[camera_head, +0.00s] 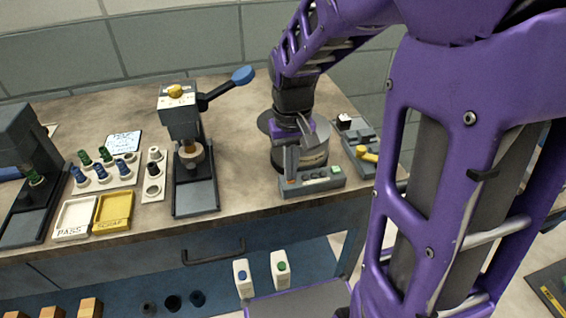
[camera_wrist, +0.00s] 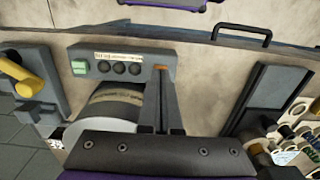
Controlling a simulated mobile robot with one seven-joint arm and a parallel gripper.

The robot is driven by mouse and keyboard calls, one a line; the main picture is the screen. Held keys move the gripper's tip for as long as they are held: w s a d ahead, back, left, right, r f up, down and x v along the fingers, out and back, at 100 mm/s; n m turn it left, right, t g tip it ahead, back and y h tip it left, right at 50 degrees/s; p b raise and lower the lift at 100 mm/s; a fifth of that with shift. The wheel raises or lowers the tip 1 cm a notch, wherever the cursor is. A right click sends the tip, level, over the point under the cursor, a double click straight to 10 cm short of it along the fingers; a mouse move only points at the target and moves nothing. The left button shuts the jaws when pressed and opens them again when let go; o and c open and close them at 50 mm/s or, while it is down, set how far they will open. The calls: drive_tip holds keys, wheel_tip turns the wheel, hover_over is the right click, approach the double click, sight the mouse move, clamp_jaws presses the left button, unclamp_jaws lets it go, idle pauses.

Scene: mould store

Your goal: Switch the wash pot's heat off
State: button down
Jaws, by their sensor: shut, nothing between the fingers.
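The wash pot (camera_head: 313,150) is a round grey vessel on the bench with a grey control panel (camera_head: 314,184) along its front. The panel has a green button (camera_head: 336,170) at its right end, several dark round buttons and an orange button (camera_head: 291,180) at its left end. In the wrist view the panel (camera_wrist: 108,76) shows reversed, with the green button (camera_wrist: 79,67) left and the orange button (camera_wrist: 160,67) right. My gripper (camera_head: 291,170) is shut and empty, its fingertips (camera_wrist: 161,80) at the orange button. I cannot tell whether they touch it.
A lever press (camera_head: 180,120) with a blue-knobbed arm stands left of the pot. A grey unit with a yellow handle (camera_head: 367,153) stands close on its right. Pass (camera_head: 74,217) and scrap (camera_head: 113,211) trays lie further left. The bench front edge is near the panel.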

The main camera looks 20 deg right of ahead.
drive_tip(key=shift+r, duration=0.1)
wheel_tip(320, 180, up, 10)
drive_tip(key=p, duration=0.8)
idle(0.5)
